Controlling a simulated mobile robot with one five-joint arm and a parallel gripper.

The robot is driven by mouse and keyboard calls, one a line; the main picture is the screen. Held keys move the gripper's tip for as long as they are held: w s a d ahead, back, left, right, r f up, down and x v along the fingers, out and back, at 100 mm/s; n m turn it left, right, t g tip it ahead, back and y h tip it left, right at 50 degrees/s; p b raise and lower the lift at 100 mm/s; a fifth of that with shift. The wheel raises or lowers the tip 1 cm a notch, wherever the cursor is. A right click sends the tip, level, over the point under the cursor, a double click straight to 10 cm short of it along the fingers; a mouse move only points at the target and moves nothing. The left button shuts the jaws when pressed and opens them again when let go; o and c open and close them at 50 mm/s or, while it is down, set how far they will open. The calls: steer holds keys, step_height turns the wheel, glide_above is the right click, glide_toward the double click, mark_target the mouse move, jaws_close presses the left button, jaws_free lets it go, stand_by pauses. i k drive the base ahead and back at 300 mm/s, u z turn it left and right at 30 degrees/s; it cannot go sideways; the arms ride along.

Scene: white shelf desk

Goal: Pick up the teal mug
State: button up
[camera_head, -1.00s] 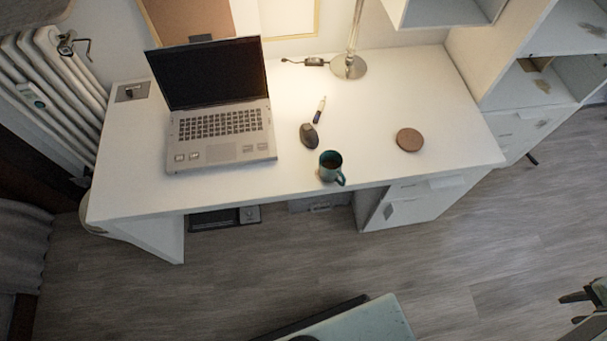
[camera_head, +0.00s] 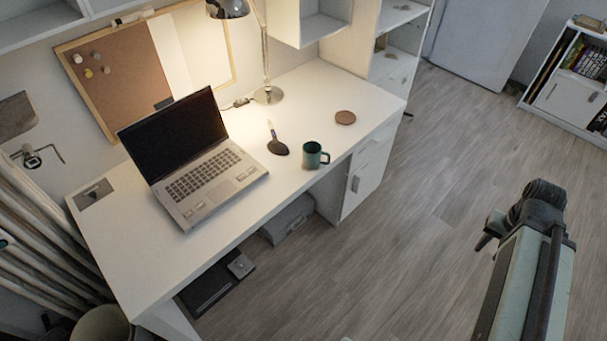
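The teal mug (camera_head: 312,155) stands upright near the front edge of the white desk (camera_head: 262,198), toward its right part. Its handle points right. My gripper (camera_head: 488,232) is at the right of the picture, over the floor, well apart from the mug and the desk. It is small and dark at the end of my arm, and I cannot tell whether its fingers are open or shut. Nothing is seen held in it.
On the desk are an open laptop (camera_head: 205,183), a dark mouse (camera_head: 278,148), a pen (camera_head: 270,128), a round brown coaster (camera_head: 345,117) and a lamp (camera_head: 267,94). A shelf unit (camera_head: 384,60) adjoins the desk's right end.

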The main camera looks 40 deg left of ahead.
mark_target(312, 150)
steer(key=u, duration=2.2)
